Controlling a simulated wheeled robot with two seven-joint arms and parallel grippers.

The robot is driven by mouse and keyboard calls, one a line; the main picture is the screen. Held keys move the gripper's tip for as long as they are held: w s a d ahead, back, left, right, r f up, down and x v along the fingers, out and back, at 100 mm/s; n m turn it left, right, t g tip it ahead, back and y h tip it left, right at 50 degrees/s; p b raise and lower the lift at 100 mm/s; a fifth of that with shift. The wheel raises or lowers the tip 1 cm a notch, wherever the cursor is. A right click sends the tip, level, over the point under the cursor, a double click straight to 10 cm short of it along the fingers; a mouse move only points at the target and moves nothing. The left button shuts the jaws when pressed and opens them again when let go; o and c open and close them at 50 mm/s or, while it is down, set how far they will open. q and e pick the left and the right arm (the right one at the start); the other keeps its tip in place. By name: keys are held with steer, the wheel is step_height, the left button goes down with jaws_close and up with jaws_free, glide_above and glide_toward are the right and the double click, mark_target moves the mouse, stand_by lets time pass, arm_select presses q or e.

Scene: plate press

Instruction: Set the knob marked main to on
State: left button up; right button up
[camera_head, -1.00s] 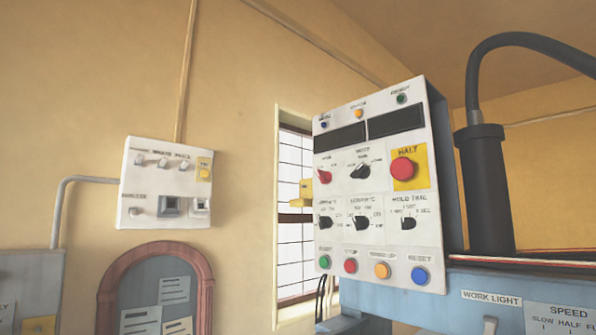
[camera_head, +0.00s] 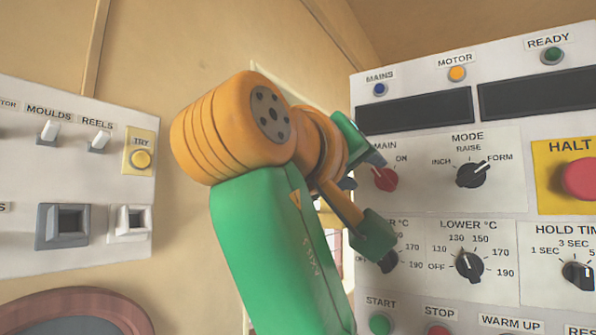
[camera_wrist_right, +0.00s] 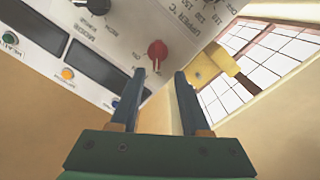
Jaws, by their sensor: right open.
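The red main knob (camera_head: 384,180) is on the white control panel (camera_head: 430,145), under the MAIN label, with ON marked at its upper right. My arm partly covers it and its left side. It also shows in the right wrist view (camera_wrist_right: 157,52), just beyond the fingertips. I cannot tell clearly where its pointer is set. My right gripper (camera_head: 362,168) is close to the knob, its fingers partly hidden by my own wrist. In the right wrist view its two fingers (camera_wrist_right: 159,73) are apart, empty, with the knob ahead between them. My left gripper is not in view.
The black mode knob (camera_head: 472,174) is right of the main knob, and the lower temperature knob (camera_head: 469,265) is below that. The red halt button (camera_head: 582,179) is at the far right. A switch box (camera_head: 70,175) hangs on the left wall.

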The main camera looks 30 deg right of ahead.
mark_target(380, 176)
steer(key=d, duration=0.3)
steer(key=w+d+p, duration=0.1)
steer(key=d, duration=0.1)
steer(key=shift+r, duration=0.1)
steer(key=shift+w+d, duration=0.15)
steer(key=shift+w, duration=0.3)
steer(key=shift+w+a, duration=0.1)
steer(key=shift+a, duration=0.2)
steer(key=shift+c, duration=1.1)
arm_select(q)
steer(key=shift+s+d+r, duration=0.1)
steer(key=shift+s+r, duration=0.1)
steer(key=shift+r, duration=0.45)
arm_select(e)
steer(key=shift+s, duration=0.2)
jaws_close()
